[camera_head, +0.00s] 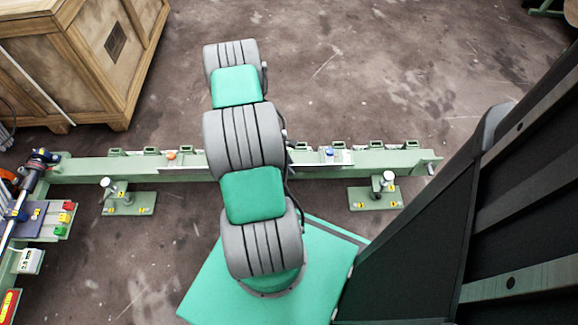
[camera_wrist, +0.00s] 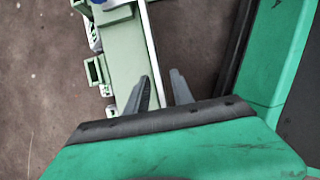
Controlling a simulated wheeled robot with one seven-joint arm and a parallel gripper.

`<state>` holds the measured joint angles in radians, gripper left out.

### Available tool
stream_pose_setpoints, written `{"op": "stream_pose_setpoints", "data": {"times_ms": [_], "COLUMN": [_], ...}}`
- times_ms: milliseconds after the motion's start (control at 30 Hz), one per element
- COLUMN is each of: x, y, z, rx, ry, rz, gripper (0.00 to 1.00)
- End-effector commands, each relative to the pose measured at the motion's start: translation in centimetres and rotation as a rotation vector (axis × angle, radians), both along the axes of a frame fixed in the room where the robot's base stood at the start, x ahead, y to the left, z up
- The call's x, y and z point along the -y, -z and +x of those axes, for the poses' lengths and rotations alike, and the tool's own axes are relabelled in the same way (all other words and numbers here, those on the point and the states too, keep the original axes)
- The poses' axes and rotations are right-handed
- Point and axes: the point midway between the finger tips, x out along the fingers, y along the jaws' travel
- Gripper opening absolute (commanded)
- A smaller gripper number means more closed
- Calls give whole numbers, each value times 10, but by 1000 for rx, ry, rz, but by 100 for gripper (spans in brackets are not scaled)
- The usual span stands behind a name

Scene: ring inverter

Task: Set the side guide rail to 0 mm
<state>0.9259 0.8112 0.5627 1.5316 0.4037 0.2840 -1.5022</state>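A long pale green beam (camera_head: 90,168) runs across the head view behind my arm, with a row of green brackets (camera_head: 376,146) on its far edge. An orange knob (camera_head: 171,155) and a blue knob (camera_head: 329,152) sit on it beside pale plates. The beam (camera_wrist: 122,50) also shows in the wrist view, with a thin white strip (camera_wrist: 152,45) along its right edge. Which part is the side guide rail, and any mm reading, I cannot tell. My gripper (camera_wrist: 159,78) is open and empty, its fingers apart at the beam's right edge; contact is unclear. The head view hides it behind my arm.
Two green footed stands (camera_head: 130,204) (camera_head: 375,198) are in front of the beam. A unit with red, yellow and green buttons (camera_head: 64,212) stands at the left. A wooden crate (camera_head: 95,55) is at the back left.

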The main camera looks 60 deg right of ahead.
Motion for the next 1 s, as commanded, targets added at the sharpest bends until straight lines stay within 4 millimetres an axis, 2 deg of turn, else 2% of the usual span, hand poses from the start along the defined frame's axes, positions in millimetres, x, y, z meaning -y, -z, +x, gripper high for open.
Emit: {"op": "stream_pose_setpoints", "data": {"times_ms": [33,333,1000], "x": [0,0,0], "y": [0,0,0], "z": [0,0,0], "rx": [0,0,0], "ry": [0,0,1], "rz": [0,0,0], "gripper": [24,0,0]}}
